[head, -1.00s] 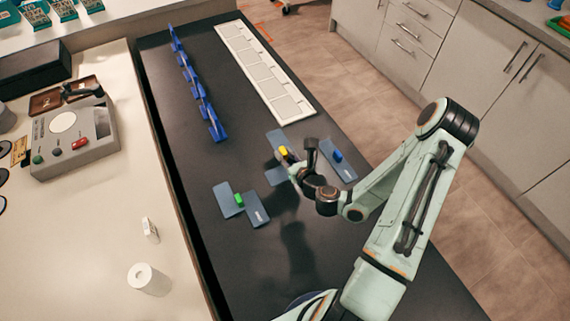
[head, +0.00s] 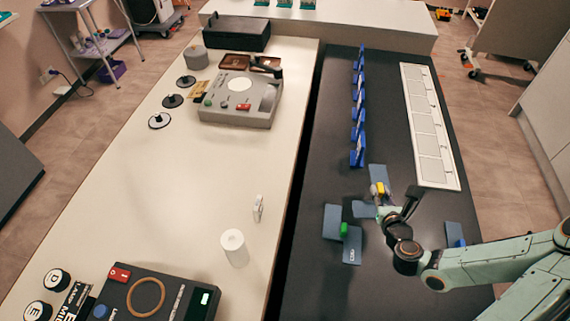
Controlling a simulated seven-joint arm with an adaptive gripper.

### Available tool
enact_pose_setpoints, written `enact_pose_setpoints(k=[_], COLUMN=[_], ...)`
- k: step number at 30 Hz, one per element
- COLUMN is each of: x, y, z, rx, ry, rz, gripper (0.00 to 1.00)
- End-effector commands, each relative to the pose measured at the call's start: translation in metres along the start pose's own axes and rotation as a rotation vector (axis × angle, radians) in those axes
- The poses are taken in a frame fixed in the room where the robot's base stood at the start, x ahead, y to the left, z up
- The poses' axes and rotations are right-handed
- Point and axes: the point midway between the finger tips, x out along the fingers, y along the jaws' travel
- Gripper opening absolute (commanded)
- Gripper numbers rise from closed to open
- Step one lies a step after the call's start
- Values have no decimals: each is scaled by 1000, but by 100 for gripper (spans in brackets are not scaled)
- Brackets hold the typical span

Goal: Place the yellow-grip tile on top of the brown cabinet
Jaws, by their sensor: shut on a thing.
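The yellow-grip tile is low over the dark tabletop (head: 322,285), right of centre in the head view. Its yellow grip (head: 378,188) is at the tip of my gripper (head: 382,200), which is shut on it. Blue-grey plate shows behind the grip (head: 378,174) and in front of it (head: 364,210); I cannot tell whether both belong to this tile or whether it is clear of the table. My gripper hides part of the area. I cannot make out a brown cabinet in this view.
A green-grip tile (head: 344,229) and a blue-grip tile (head: 455,233) lie nearby. A blue rack (head: 357,145) and a white framed strip (head: 431,135) stand farther back. The cream bench (head: 190,190) at left holds a grey device (head: 238,98) and a white roll (head: 234,247).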

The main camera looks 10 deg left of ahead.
Motion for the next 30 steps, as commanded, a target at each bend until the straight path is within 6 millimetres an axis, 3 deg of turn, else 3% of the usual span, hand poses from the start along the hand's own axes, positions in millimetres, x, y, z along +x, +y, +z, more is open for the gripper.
enact_pose_setpoints(k=[7,12,15,18,24,26,30], x=[22,13,4,-2,-3,5,39], y=[125,207,238,257,268,270,283], z=[40,58,62,62,60,60,57], rx=[-126,-198,-224,-240,-247,-246,-246], ry=[-8,-5,-3,-2,-2,-2,-3], rz=[287,469,536,577,599,600,600], gripper=[0,0,0,0,0,0,0])
